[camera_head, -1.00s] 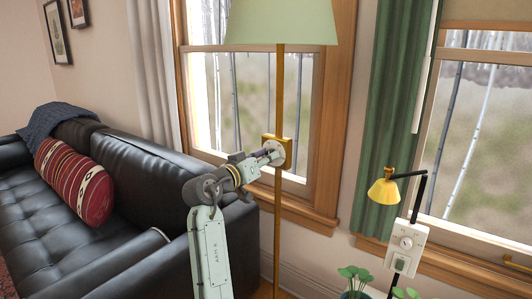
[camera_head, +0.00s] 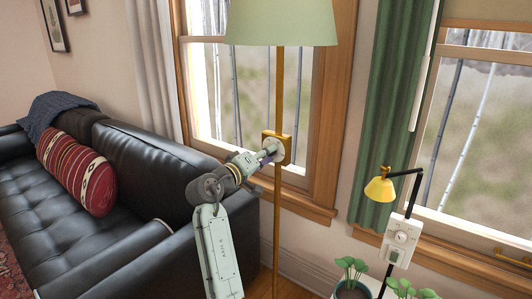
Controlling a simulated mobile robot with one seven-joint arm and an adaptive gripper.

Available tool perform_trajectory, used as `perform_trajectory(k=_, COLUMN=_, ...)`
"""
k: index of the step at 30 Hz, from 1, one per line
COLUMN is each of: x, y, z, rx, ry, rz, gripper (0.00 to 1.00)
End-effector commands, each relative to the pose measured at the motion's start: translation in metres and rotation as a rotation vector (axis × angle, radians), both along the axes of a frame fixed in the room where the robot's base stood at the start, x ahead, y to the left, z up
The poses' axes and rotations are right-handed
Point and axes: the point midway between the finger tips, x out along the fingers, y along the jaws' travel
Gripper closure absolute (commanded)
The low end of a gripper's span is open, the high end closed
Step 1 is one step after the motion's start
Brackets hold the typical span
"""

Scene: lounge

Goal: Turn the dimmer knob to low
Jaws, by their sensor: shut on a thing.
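A floor lamp with a pale green shade (camera_head: 282,22) and a brass pole (camera_head: 278,95) stands in front of the window. A brass-coloured box (camera_head: 286,143) is mounted on its pole, with a pale round dimmer knob (camera_head: 273,148) on its face. My gripper (camera_head: 265,155) reaches up to this knob from the lower left and is shut on it. The fingertips are small and partly hidden against the knob, and the knob's setting cannot be read.
A black leather sofa (camera_head: 150,165) with a red striped cushion (camera_head: 75,170) stands left of my arm. At the right are a yellow lamp (camera_head: 380,188), a white panel with a dial (camera_head: 402,238) and potted plants (camera_head: 352,275). A green curtain (camera_head: 388,120) hangs behind.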

Motion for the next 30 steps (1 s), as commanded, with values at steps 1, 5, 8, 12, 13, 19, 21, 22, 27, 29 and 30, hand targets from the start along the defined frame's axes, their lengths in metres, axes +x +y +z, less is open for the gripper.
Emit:
perform_trajectory(k=1, x=0.0, y=0.0001, z=0.0001, rx=-0.003, ry=0.002, rz=0.0, gripper=1.0)
perform_trajectory(k=5, x=0.0, y=0.0002, z=-0.0001, rx=-0.006, ry=0.004, rz=0.001, gripper=1.0)
perform_trajectory(k=8, x=0.0, y=0.0002, z=-0.0002, rx=-0.006, ry=0.004, rz=0.001, gripper=1.0)
perform_trajectory(k=12, x=0.0001, y=0.0003, z=-0.0002, rx=-0.005, ry=0.003, rz=0.001, gripper=1.0)
perform_trajectory(k=13, x=0.0001, y=0.0003, z=-0.0002, rx=-0.005, ry=0.003, rz=0.001, gripper=0.73)
perform_trajectory(k=19, x=0.0001, y=0.0001, z=-0.0002, rx=-0.005, ry=0.003, rz=0.001, gripper=0.6)
perform_trajectory(k=21, x=0.0001, y=0.0001, z=-0.0002, rx=-0.005, ry=0.004, rz=0.0, gripper=0.55)
perform_trajectory(k=22, x=0.0001, y=0.0001, z=-0.0002, rx=-0.005, ry=0.004, rz=0.0, gripper=0.54)
perform_trajectory(k=27, x=0.0, y=0.0, z=-0.0001, rx=-0.004, ry=0.003, rz=0.0, gripper=0.54)
perform_trajectory(k=29, x=0.0, y=0.0001, z=-0.0001, rx=-0.004, ry=0.003, rz=0.0, gripper=0.54)
perform_trajectory(k=30, x=-0.0004, y=0.0005, z=0.0, rx=-0.004, ry=0.002, rz=0.001, gripper=0.54)
